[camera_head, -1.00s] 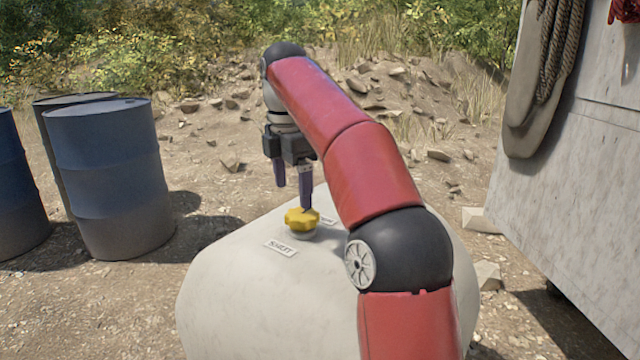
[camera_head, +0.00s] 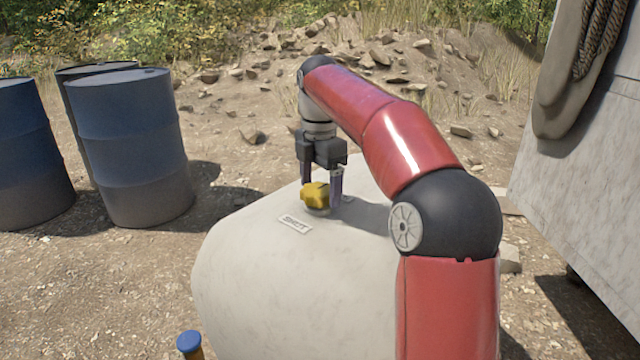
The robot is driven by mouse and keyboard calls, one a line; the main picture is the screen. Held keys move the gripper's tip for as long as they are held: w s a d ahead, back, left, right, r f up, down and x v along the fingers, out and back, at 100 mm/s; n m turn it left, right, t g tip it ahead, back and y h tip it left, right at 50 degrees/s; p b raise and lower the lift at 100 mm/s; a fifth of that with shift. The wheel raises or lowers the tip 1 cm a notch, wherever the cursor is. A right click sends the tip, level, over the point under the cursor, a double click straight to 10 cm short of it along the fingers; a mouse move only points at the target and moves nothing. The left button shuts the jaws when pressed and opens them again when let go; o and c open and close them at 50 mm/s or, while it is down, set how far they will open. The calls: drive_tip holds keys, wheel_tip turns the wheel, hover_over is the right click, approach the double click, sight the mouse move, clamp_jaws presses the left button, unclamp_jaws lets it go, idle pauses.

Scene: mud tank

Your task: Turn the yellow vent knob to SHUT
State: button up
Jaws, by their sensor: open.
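The yellow vent knob (camera_head: 315,194) sits on top of the pale, rounded mud tank (camera_head: 290,285). A small white label reading SHUT (camera_head: 296,224) lies on the tank just in front and left of the knob. My gripper (camera_head: 322,188) points down over the knob with its fingers apart. One finger is at the knob's back left and the other at its right side, so the knob is between them. I cannot tell whether either finger touches it. The far side of the knob is hidden.
Several blue drums (camera_head: 131,145) stand on the ground at left. A large pale box-like structure (camera_head: 590,200) with hanging rope (camera_head: 600,35) is at right. A blue-capped post (camera_head: 190,342) shows at the bottom, left of the tank. The tank top left of the label is clear.

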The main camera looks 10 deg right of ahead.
drive_tip(key=c, duration=1)
drive_tip(key=shift+o, duration=0.2)
